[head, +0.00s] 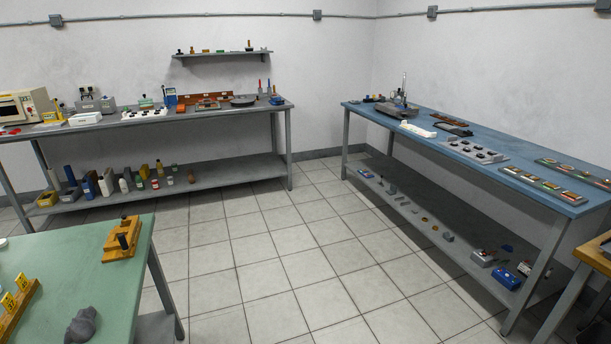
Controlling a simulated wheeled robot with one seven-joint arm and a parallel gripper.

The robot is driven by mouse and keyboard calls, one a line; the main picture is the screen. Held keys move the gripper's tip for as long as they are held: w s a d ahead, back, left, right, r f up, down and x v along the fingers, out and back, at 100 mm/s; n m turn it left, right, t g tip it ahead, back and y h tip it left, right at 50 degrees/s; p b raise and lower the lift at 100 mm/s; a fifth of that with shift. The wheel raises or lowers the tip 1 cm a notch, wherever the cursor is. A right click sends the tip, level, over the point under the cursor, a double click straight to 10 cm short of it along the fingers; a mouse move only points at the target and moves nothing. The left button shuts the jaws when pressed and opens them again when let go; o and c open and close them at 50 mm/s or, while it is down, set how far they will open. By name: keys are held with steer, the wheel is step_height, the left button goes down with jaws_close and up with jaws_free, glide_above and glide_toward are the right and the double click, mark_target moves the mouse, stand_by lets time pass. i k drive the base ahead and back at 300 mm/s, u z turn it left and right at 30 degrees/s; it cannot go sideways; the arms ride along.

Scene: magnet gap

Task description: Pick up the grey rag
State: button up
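A dark grey crumpled lump that looks like the grey rag (82,325) lies on the green table (75,265) at the lower left of the head view. It is near the table's front edge in the picture, with bare green surface around it. My gripper is not in view.
On the green table are a wooden block with a black part (122,240) and a wooden rack with yellow numbered tags (15,305). A loaded grey bench (190,112) stands behind, a blue-topped bench (440,140) at right. The tiled floor (270,260) between is clear.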

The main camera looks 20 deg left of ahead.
mark_target(82, 327)
steer(key=i, duration=1.7)
steer(key=u, duration=3.4)
steer(key=i, duration=1)
steer(key=z, duration=0.15)
